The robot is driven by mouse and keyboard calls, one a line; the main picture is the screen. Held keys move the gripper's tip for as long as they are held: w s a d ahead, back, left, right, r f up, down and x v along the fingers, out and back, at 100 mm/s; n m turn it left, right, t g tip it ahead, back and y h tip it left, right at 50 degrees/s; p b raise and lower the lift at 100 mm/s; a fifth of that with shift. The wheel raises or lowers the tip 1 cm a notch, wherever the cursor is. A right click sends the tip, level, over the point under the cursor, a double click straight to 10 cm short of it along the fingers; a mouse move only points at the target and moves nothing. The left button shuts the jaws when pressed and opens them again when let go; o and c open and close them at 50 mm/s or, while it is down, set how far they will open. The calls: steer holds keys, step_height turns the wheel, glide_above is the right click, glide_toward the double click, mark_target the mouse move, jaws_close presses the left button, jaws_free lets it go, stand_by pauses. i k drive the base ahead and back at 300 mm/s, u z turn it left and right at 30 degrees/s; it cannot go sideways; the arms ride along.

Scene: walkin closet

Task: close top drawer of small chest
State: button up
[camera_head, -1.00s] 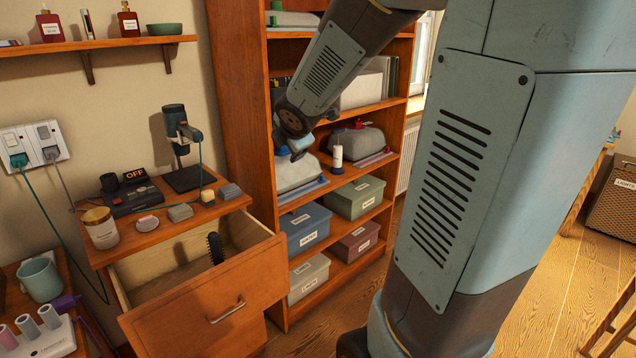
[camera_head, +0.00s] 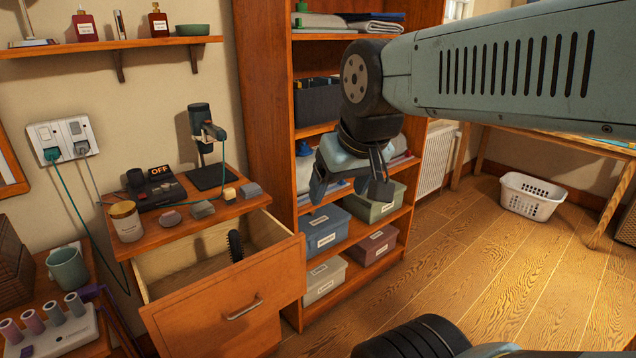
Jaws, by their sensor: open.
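The small chest (camera_head: 185,225) stands against the wall at the left. A dark brush (camera_head: 235,245) stands up inside the drawer, and the rest of the visible drawer floor looks bare. My gripper (camera_head: 350,194) hangs in front of the shelf unit, to the right of and above the drawer front. Its fingers are apart and nothing shows between them. It does not touch the drawer.
A jar (camera_head: 126,221), a device with an OFF display (camera_head: 157,188) and small blocks sit on the chest top. The shelf unit (camera_head: 266,110) with boxes stands close on the right. A side table with a mug (camera_head: 68,268) is at the left. Floor (camera_head: 480,260) is open at the right.

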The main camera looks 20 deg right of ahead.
mark_target(197, 300)
steer(key=z, duration=0.65)
steer(key=k, duration=1.4)
steer(key=u, duration=0.65)
steer(key=i, duration=1.05)
steer(key=z, duration=0.05)
